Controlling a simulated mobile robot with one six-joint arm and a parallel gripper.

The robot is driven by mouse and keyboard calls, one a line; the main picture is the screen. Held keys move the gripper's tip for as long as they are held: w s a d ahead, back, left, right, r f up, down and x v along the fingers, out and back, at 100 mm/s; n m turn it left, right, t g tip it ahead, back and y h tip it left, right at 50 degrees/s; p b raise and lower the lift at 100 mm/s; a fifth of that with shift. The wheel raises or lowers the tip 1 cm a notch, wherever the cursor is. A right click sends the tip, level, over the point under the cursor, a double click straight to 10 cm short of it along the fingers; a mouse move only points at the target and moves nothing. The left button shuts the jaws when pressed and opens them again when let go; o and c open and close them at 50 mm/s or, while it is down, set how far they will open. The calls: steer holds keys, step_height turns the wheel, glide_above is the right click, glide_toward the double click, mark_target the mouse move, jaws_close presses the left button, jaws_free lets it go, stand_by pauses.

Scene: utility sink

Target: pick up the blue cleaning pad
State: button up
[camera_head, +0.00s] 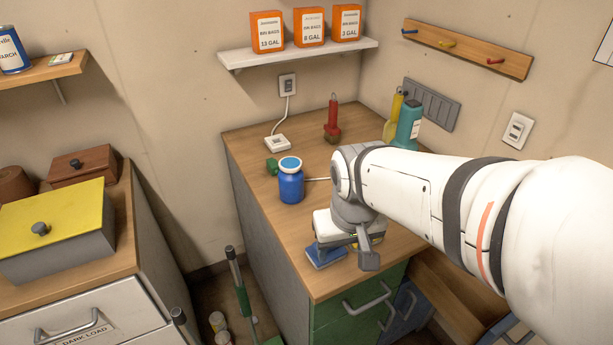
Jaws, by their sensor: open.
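The blue cleaning pad (326,256) lies on the wooden counter top near its front left edge, partly hidden by my gripper. My gripper (346,246) is open and points down beside and over the pad, close to the counter. One grey finger hangs to the right of the pad. The other finger is hard to make out. A small yellow patch shows behind the gripper; I cannot tell what it belongs to. I cannot tell whether the gripper touches the pad.
A red-handled brush (332,120) and a teal bottle (408,125) stand farther back. The open drawer (445,290) is at the right.

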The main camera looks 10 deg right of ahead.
steer(key=shift+o, duration=1.4)
steer(key=shift+n+g, duration=0.5)
steer(key=shift+n, duration=0.2)
steer(key=w+p, duration=0.2)
steer(key=w, duration=0.3)
steer(key=o, duration=0.4)
steer(key=shift+n+g, duration=0.6)
steer(key=shift+n, duration=0.3)
steer(key=w+f+p, duration=0.1)
steer(key=w, duration=0.1)
steer(key=w+f, duration=0.1)
steer(key=w, duration=0.1)
steer(key=w+f+p, duration=0.1)
steer(key=w, duration=0.1)
steer(key=shift+d+f+p, duration=0.1)
steer(key=shift+d+p, duration=0.1)
steer(key=shift+p, duration=0.1)
steer(key=shift+c, duration=0.2)
steer(key=shift+w+f, duration=0.35)
steer(key=shift+f, duration=0.3)
steer(key=shift+s+a+f+p, duration=0.15)
steer(key=shift+f+p, duration=0.1)
steer(key=shift+f, duration=1.55)
steer(key=shift+w+a+f+p, duration=0.1)
steer(key=shift+f+p, duration=0.15)
steer(key=shift+f, duration=1.55)
